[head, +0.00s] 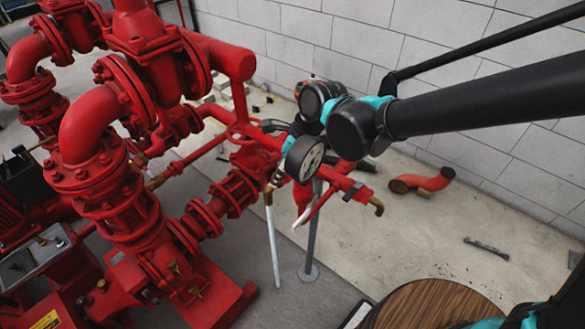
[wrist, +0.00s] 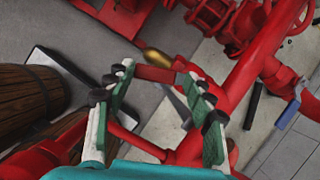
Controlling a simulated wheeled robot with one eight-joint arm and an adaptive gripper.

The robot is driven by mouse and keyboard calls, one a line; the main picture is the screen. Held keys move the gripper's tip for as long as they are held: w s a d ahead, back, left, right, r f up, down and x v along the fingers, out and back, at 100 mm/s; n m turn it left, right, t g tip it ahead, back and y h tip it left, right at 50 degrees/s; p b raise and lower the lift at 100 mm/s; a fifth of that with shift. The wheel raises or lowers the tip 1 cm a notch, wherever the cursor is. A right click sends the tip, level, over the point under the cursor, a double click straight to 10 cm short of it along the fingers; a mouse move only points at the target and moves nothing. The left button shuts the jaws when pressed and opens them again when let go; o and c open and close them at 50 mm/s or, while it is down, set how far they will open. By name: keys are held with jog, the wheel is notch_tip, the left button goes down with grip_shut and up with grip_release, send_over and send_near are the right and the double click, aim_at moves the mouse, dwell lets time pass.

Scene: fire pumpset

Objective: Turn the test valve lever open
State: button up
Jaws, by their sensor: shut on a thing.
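In the wrist view my gripper (wrist: 158,76) has its two green-padded fingers on either side of a short red bar, which I take to be the test valve lever (wrist: 155,74). The bar spans the space between the fingertips. A brass outlet (wrist: 158,57) shows just beyond it on the red pipe. In the head view a red pipe with a pressure gauge (head: 305,158) ends in a brass elbow (head: 377,205). My wrist is just above and behind the gauge; the fingertips and their hold on the lever are mostly hidden there.
Large red pump pipes (head: 110,130) fill the left. A grey support post (head: 312,235) stands below the gauge pipe. A wooden barrel top (head: 435,305) is at the front right. A red elbow (head: 425,182) lies on the floor by the block wall (head: 330,40). Floor to the right is mostly clear.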

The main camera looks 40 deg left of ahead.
dwell(0.3)
jog(key=o, duration=1.7)
jog(key=v, duration=1.2)
jog(key=shift+c, duration=0.2)
